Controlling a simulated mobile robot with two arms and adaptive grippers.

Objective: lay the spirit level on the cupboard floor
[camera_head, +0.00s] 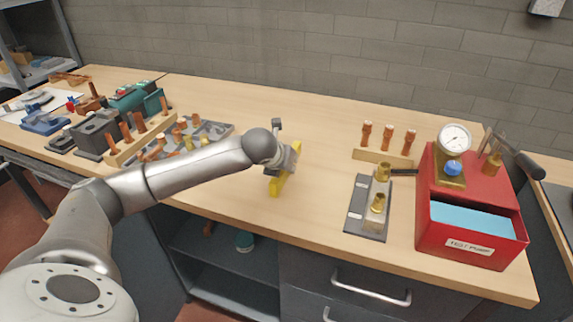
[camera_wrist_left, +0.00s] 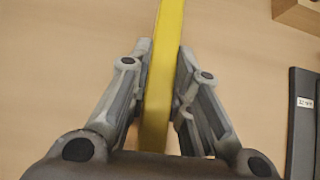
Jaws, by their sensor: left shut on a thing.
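The spirit level is a yellow bar (camera_head: 276,186) at the middle of the workbench in the head view. It also shows in the left wrist view (camera_wrist_left: 161,75), running up between the fingers. My left gripper (camera_wrist_left: 160,95) is shut on it, with one finger on each side; in the head view the gripper (camera_head: 284,160) hides part of the bar. I cannot tell whether the bar touches the benchtop. The cupboard floor (camera_head: 230,306) shows below the bench, left of the drawers. The cupboard front is open. My right gripper is not in view.
A red test pump box (camera_head: 470,240) with a gauge stands at the right. A grey plate with brass fittings (camera_head: 368,212) lies beside it. Copper pipes in a wooden rack (camera_head: 140,140) stand at the left. Drawers (camera_head: 345,290) adjoin the cupboard.

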